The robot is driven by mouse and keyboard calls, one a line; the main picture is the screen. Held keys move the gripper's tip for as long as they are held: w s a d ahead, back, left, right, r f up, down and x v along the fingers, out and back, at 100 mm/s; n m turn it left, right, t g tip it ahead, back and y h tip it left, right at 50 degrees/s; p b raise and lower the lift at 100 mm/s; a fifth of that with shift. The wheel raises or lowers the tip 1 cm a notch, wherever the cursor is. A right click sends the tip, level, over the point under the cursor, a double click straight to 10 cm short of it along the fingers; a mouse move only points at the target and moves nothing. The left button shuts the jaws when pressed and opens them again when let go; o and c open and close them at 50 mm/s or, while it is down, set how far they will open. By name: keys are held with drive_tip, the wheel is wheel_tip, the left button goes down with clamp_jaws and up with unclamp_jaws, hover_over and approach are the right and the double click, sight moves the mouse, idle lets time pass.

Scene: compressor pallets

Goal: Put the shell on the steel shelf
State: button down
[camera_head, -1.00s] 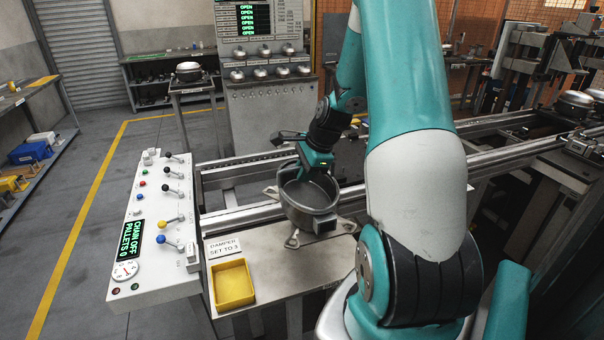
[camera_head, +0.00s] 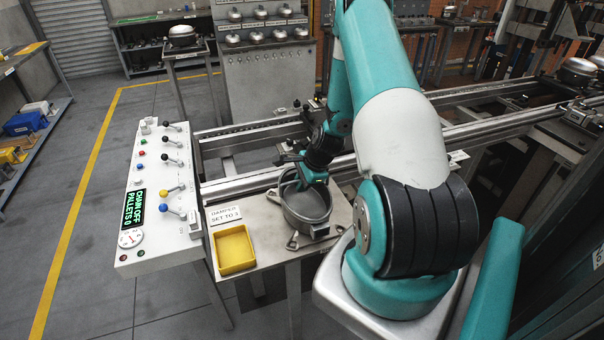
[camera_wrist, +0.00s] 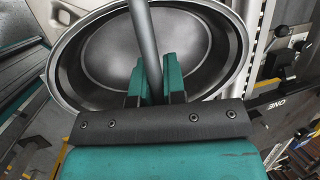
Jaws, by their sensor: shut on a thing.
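The shell (camera_head: 307,207) is a dark grey round open bowl with a bar handle across its mouth. In the wrist view the shell (camera_wrist: 100,62) fills the upper middle. My gripper (camera_head: 313,176) is shut on the bar; the wrist view shows the fingers (camera_wrist: 153,88) on either side of it. The shell is upright over the right part of a steel-topped table (camera_head: 268,225), which appears to be the steel shelf. Flat feet show around its base. I cannot tell whether they touch the top. The shell hides the surface under it.
A yellow tray (camera_head: 235,248) and a damper sign (camera_head: 226,214) occupy the table's left part. A white control panel (camera_head: 160,200) with levers stands to the left. Conveyor rails (camera_head: 240,184) run behind the table. Another round unit (camera_head: 181,36) sits on a stand at the back.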

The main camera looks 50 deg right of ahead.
drive_tip(key=shift+f, duration=0.2)
drive_tip(key=c, duration=1.2)
unclamp_jaws()
drive_tip(key=b+v, duration=0.3)
drive_tip(key=v, duration=0.9)
